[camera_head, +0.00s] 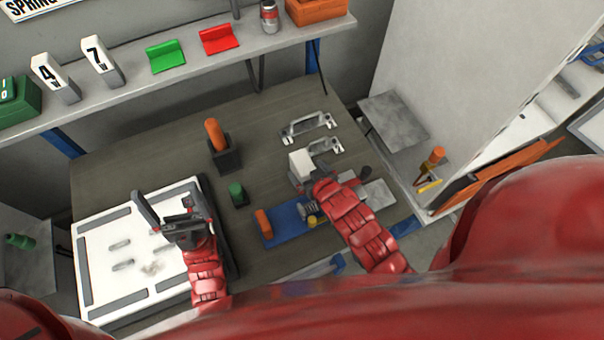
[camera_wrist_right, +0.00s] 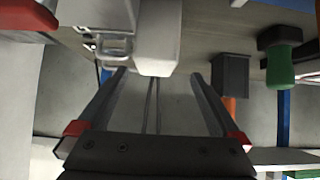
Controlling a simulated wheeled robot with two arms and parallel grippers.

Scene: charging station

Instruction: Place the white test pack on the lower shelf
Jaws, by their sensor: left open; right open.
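The white test pack, seen as a white block (camera_head: 301,162), stands on the dark workbench right of centre. In the right wrist view the white block (camera_wrist_right: 157,38) lies ahead, with its near end about level with my fingertips. My right gripper (camera_wrist_right: 158,76) is open, one finger to each side of the block's line; I cannot tell whether it touches. In the head view its red arm partly hides the block's surroundings. My left gripper (camera_head: 167,212) is open and empty above the white tray (camera_head: 108,303). I cannot tell which surface is the lower shelf.
A wall shelf (camera_head: 130,98) holds number signs, green and red holders, a can and an orange crate (camera_head: 316,10). On the bench are an orange-handled tool (camera_head: 216,134), a green-topped piece (camera_head: 236,192), metal handles (camera_head: 308,124) and a blue base (camera_head: 284,226). A grey plate (camera_head: 394,120) sits right.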

